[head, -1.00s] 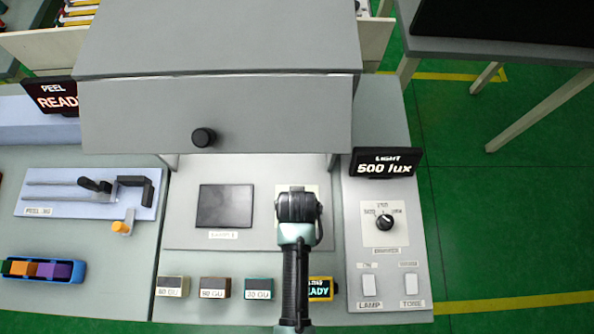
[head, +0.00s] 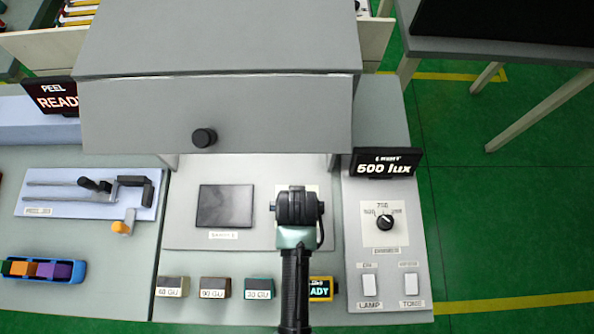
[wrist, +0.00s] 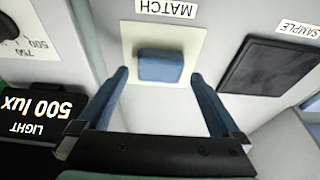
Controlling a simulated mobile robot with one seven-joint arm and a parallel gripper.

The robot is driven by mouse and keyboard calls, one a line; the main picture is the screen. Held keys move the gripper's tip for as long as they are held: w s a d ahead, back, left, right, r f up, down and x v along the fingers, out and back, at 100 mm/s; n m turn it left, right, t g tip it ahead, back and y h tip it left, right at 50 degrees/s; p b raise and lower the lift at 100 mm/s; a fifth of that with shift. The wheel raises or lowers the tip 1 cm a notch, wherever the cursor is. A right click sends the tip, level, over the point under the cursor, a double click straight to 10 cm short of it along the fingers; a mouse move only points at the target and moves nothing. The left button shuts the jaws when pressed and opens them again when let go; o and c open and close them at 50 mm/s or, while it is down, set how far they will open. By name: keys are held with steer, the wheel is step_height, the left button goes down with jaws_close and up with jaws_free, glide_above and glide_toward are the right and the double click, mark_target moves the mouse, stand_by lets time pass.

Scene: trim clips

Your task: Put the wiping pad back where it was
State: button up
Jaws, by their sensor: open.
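A small blue block (wrist: 160,66) sits on a cream card (wrist: 185,38) labelled MATCH in the wrist view. It may be the wiping pad; no label on it shows. My gripper (wrist: 160,80) is open, with one blue finger to each side of the block and a gap to it. I cannot tell whether the fingertips are down at its height. In the head view my gripper (head: 298,203) is over the right part of the light panel under the grey hood and hides the block and most of the card.
A dark SAMPLE plate (head: 225,206) lies left of my gripper. Several labelled GU blocks (head: 215,287) stand along the front. The grey hood (head: 215,115) overhangs behind. The 500 lux display (head: 387,163) and a knob (head: 384,222) are on the right. A blue tray (head: 78,270) holds coloured blocks.

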steer(key=v, duration=0.9)
steer(key=shift+r, duration=0.15)
